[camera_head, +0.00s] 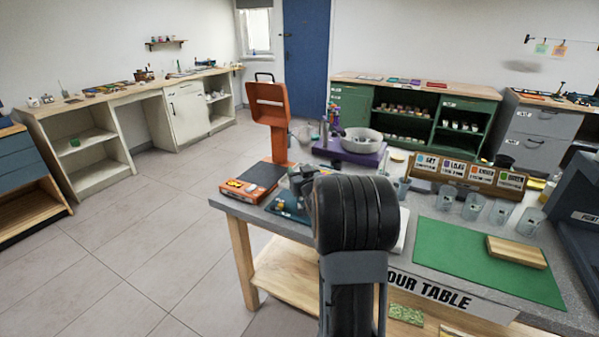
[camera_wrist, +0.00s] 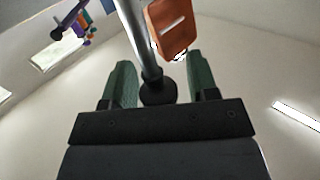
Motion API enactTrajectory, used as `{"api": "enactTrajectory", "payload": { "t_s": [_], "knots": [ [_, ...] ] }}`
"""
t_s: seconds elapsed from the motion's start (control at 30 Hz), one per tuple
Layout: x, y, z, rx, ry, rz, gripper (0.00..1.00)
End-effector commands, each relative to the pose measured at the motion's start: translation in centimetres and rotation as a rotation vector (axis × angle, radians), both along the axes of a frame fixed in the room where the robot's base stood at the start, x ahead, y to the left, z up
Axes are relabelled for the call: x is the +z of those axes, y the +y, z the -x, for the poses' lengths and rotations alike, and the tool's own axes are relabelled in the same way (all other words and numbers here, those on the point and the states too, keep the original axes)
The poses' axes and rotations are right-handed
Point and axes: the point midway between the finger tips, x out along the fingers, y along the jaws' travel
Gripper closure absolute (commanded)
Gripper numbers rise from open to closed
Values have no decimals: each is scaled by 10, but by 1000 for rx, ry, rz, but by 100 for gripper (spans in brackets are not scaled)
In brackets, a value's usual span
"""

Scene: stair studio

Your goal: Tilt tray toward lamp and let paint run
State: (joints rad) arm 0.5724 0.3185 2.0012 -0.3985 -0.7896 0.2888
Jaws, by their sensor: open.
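My gripper (camera_wrist: 160,78) is open in the wrist view, with a dark green finger on each side. A grey rod ending in a black knob (camera_wrist: 158,88) shows between the fingers; I cannot tell whether they touch it. An orange upright panel with a handle (camera_head: 267,106), perhaps the lamp, stands at the table's far left corner and also shows in the wrist view (camera_wrist: 172,28). No tray can be made out for certain; a pale edge (camera_head: 402,231) beside my arm is mostly hidden. My arm covers the middle of the table in the head view.
The grey pour table (camera_head: 405,208) holds a green mat (camera_head: 470,262) with a wooden block (camera_head: 516,251), several clear cups (camera_head: 473,206), a labelled wooden rack (camera_head: 468,180) and a bowl on a purple scale (camera_head: 352,156). Open floor (camera_head: 150,230) lies to the left.

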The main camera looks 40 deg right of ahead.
Motion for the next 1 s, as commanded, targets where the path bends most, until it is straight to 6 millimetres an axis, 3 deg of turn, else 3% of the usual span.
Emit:
{"api": "enactTrajectory", "payload": {
  "t_s": [0.27,0.83,1.0],
  "knots": [
    [0,0,-1,0,0,0,46],
    [0,0,-1,0,0,1,99],
    [0,0,-1,0,0,1,100]
  ]
}}
